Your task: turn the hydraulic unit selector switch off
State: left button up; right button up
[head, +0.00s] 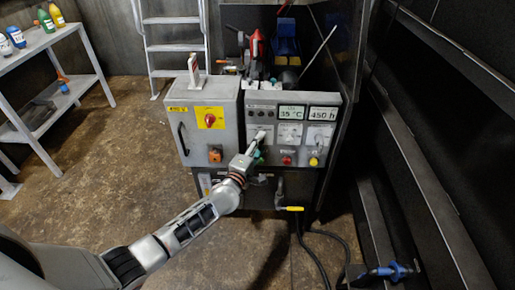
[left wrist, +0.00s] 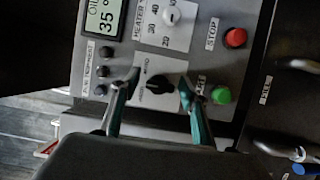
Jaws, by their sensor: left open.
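The hydraulic unit (head: 250,100) has a grey control panel in the head view. The selector switch (left wrist: 160,84) is a black knob on a white label plate in the left wrist view. My left gripper (head: 257,143) is at the panel and covers the switch's area in the head view. In the left wrist view its open fingers (left wrist: 155,93) lie on either side of the knob, with visible gaps. Whether the tips touch the panel cannot be told. My right gripper is not in view.
Near the knob are a green button (left wrist: 221,95), a red stop button (left wrist: 235,37), a white heater knob (left wrist: 171,15) and several small dark indicators (left wrist: 104,72). A grey box with a red-yellow switch (head: 210,119) adjoins the panel. A shelf (head: 45,45) stands left; the floor before it is clear.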

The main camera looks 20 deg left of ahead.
pick_arm(q)
jog(key=s+a, duration=0.1)
jog(key=s, duration=1.1)
jog(key=shift+a, duration=0.2)
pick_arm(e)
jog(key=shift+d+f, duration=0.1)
pick_arm(q)
jog(key=s+d+f+m+g+p, duration=0.2)
jog(key=s+m, duration=0.8)
jog(key=s, duration=0.6)
jog(key=s+d+f+m+g+p, duration=0.1)
jog(key=s+f+m+g+p, duration=0.2)
jog(key=s+m, duration=0.8)
jog(key=s+g+p, duration=0.2)
jog(key=s+p, duration=0.1)
jog(key=s, duration=0.1)
jog(key=shift+s+d+f+h+p, duration=0.15)
jog(key=shift+s+d+h+p, duration=0.15)
jog(key=shift+s+d+h, duration=0.1)
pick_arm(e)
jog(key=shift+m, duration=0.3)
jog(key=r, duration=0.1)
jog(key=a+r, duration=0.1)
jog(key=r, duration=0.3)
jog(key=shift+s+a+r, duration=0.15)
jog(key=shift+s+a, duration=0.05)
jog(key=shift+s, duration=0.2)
